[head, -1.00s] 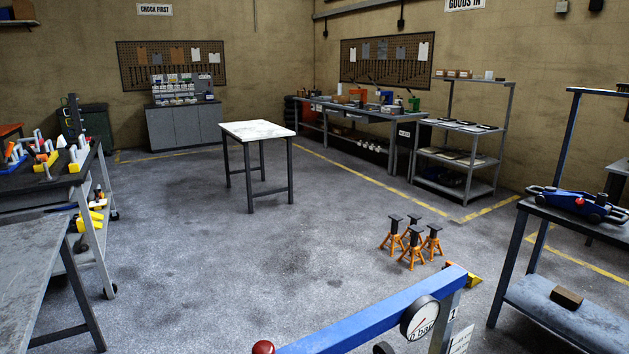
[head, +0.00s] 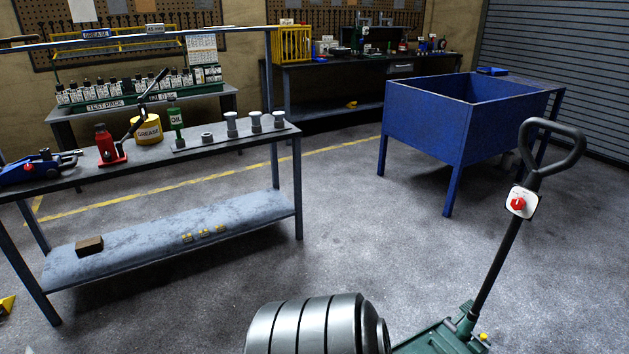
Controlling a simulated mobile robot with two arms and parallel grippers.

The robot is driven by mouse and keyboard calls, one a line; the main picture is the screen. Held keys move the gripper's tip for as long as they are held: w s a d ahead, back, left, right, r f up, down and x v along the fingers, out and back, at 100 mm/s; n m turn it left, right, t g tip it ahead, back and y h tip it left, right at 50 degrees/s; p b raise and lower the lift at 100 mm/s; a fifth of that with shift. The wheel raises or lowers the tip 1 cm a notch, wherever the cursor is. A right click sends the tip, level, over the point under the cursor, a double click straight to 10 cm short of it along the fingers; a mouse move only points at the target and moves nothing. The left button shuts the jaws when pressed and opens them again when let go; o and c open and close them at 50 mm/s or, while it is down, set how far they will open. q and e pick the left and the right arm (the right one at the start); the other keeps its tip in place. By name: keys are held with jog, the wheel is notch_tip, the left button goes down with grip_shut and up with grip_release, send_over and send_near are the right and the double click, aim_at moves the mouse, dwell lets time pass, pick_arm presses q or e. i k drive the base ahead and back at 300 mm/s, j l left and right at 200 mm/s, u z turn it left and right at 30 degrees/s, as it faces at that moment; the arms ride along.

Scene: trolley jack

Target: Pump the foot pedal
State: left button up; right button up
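No foot pedal can be made out for certain. A green wheeled unit (head: 440,340) stands on the floor at the bottom right, partly cut off by the picture edge. Its black handle (head: 500,250) rises tilted to the right and ends in a loop grip. A white plate with a red knob (head: 518,203) sits on the handle. A small yellow part (head: 484,337) shows at the base beside the handle's foot; I cannot tell if it is a pedal. Neither of my grippers is in view.
A grey bench (head: 225,160) at left bears a blue trolley jack (head: 38,167), a red bottle jack (head: 108,146) and a yellow grease tub (head: 147,130). A blue bin (head: 435,118) stands behind. The middle floor is clear.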

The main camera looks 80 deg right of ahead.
aim_at(467, 305)
jog(key=z, duration=3.9)
jog(key=i+l+u, duration=0.2)
jog(key=i+l, duration=0.65)
jog(key=i+l+u, duration=0.15)
jog(key=i+l, duration=0.7)
jog(key=l, duration=0.15)
